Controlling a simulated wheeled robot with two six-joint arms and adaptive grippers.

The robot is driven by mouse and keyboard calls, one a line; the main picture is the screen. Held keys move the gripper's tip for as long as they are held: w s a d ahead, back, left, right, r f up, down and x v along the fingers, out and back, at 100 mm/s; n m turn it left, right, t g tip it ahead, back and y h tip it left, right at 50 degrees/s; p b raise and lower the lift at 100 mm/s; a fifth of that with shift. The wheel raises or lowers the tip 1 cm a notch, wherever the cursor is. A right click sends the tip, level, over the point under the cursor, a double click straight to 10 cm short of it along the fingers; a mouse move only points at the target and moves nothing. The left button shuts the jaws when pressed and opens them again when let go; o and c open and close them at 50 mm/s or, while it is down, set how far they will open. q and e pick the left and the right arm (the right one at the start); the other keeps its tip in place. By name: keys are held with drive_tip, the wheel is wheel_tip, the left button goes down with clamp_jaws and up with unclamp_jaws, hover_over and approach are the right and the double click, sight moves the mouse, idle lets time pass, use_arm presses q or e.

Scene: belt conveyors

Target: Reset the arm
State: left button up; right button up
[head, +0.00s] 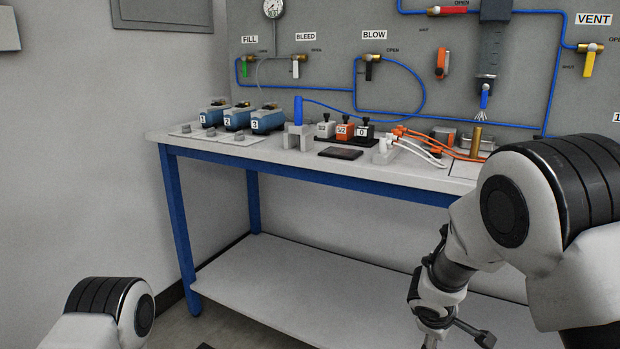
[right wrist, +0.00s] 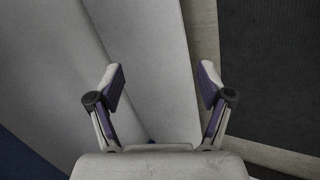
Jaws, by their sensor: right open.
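My right arm comes in from the right in the head view and hangs down in front of the bench. Its gripper (head: 455,338) is partly cut off at the bottom edge. In the right wrist view the right gripper (right wrist: 160,82) is open, with its two fingers spread apart and nothing between them. Behind the fingers are pale flat surfaces and a dark floor area. Only a link of my left arm shows at the bottom left of the head view; the left gripper is out of view.
A white-topped workbench (head: 300,163) with blue legs and a lower shelf (head: 270,285) stands ahead. Blue numbered units (head: 236,119), a blue-handled tool (head: 298,111) and orange cables (head: 440,145) are on it. A grey panel (head: 310,85) with valves rises behind. Floor shows at lower left.

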drive_tip(key=s+a+f+m+g+y, duration=0.2)
drive_tip(key=s+a+f+y, duration=0.1)
drive_tip(key=s+f, duration=0.7)
drive_tip(key=s+a+f+m+g+y, duration=0.2)
drive_tip(key=s+f+m, duration=0.1)
drive_tip(key=s+f, duration=0.75)
drive_tip(key=s+d+f+m, duration=0.2)
drive_tip(key=s, duration=0.6)
drive_tip(key=s+d+f+m, duration=0.1)
drive_tip(key=s+f+m, duration=0.2)
drive_tip(key=s, duration=0.4)
wheel_tip(320, 180, up, 30)
drive_tip(key=p, duration=3)
drive_tip(key=shift+w+r+h, duration=0.25)
drive_tip(key=shift+w+h, duration=0.05)
drive_tip(key=shift+w, duration=0.05)
